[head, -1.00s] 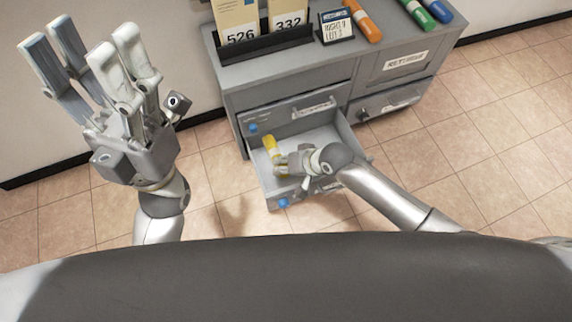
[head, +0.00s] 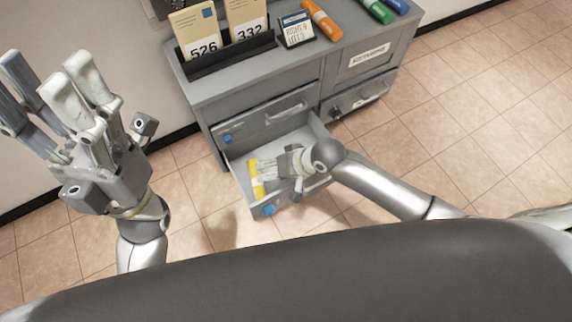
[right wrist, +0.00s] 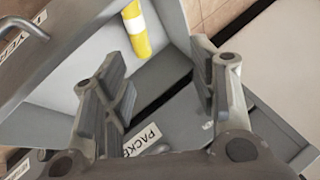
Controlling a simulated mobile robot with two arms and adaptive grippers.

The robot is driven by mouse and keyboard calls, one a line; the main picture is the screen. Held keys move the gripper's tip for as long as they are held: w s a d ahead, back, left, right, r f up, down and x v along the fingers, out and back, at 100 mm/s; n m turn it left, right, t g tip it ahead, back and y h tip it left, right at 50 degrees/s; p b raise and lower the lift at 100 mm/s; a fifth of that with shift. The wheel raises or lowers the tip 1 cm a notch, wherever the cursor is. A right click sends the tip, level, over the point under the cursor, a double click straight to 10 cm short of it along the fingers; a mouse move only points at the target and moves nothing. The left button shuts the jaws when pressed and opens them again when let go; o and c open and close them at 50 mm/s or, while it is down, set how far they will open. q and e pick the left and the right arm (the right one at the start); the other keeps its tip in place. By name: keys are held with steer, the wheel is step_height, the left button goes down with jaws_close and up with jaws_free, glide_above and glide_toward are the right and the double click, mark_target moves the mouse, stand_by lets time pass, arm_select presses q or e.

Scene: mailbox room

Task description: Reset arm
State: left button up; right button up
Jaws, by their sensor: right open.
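My right gripper (head: 254,168) reaches into an open grey drawer (head: 240,187) in the head view. Its fingers are spread in the right wrist view (right wrist: 165,75), with nothing between them. A yellow tube with a pale band (head: 258,188) lies in the drawer by the fingertips. It also shows in the right wrist view (right wrist: 136,28), beyond the fingers and apart from them. My left gripper (head: 45,75) is raised at the left of the head view, fingers up, spread and empty.
The grey cabinet (head: 300,75) carries a rack with number cards (head: 205,30), a small sign (head: 297,30), an orange tube (head: 322,20) and green (head: 372,10) and blue tubes. A shut drawer (head: 290,112) sits above the open one. Tiled floor is clear at the right.

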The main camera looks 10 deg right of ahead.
steer(key=v, duration=0.7)
steer(key=shift+r, duration=0.1)
